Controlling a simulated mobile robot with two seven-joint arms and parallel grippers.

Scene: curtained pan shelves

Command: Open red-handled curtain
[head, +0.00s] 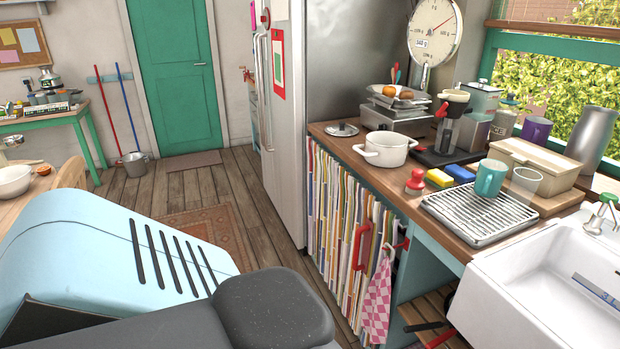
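A striped, multicoloured curtain (327,215) hangs under the wooden counter at the middle right and looks drawn across the shelf space. A red handle (362,245) stands upright on the curtain towards its right end. What lies behind the striped cloth is hidden. Neither of my grippers shows in the head view. Only pale blue and dark grey parts of my own body fill the lower left.
A pink checked towel (378,302) hangs just right of the red handle. The counter (340,143) holds a white pot (385,149) and a drying rack (478,214). The fridge (283,120) stands left of the curtain. Wooden floor (262,190) is clear before the fridge.

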